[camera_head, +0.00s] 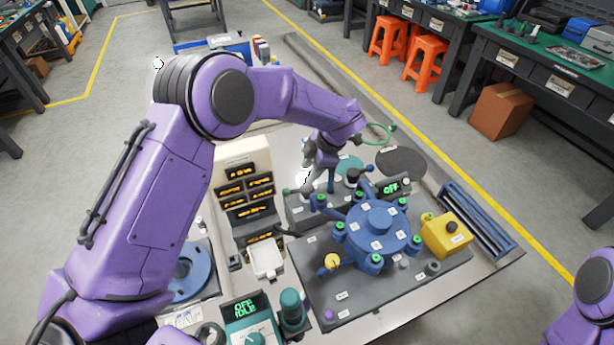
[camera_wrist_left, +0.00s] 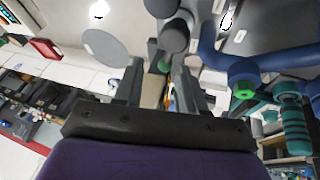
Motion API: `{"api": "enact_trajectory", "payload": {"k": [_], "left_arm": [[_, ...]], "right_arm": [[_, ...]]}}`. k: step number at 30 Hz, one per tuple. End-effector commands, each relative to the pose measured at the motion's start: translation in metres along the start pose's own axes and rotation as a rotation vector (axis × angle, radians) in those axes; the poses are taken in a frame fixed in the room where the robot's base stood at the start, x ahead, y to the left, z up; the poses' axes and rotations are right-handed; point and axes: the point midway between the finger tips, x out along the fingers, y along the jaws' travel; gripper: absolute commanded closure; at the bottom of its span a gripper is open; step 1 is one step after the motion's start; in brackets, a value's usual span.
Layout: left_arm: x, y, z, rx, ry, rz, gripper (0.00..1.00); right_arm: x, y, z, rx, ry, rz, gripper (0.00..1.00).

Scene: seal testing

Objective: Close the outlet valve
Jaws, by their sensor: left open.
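My left gripper (camera_head: 320,178) is open and points down over the rear of the test rig, behind the round blue manifold (camera_head: 378,218). In the left wrist view the two fingers (camera_wrist_left: 160,80) stand apart, with a grey rounded fitting (camera_wrist_left: 174,36) just beyond the tips. I cannot tell whether they touch it. My right gripper is out of view.
A display reading OFF (camera_head: 391,187) stands behind the manifold. A yellow box with a dark button (camera_head: 447,235) and a blue rack (camera_head: 478,222) are to the right. A beige instrument tower (camera_head: 244,195) stands left. A green ring (camera_head: 378,134) is beyond the gripper.

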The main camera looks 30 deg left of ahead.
Motion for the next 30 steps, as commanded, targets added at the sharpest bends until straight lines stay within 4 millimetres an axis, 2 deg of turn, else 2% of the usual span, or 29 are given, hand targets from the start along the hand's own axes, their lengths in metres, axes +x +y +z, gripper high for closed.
{"api": "enact_trajectory", "payload": {"k": [4,9,18,20,22,30], "left_arm": [[0.041,-0.006,-0.002,0.023,0.029,-0.021,0.60],[0.070,0.001,0.009,0.034,0.040,-0.029,0.60],[0.078,0.003,0.015,0.037,0.040,-0.031,0.60],[0.078,0.003,0.015,0.037,0.040,-0.031,0.76],[0.078,0.003,0.015,0.037,0.041,-0.032,0.99],[0.080,0.002,0.016,0.017,0.046,-0.041,1.00]], "right_arm": [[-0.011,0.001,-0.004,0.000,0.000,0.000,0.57],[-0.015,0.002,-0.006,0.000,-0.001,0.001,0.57],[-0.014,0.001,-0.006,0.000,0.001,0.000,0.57],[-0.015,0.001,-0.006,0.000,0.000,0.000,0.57],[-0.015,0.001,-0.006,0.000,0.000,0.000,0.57],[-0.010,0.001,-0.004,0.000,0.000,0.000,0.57]]}}
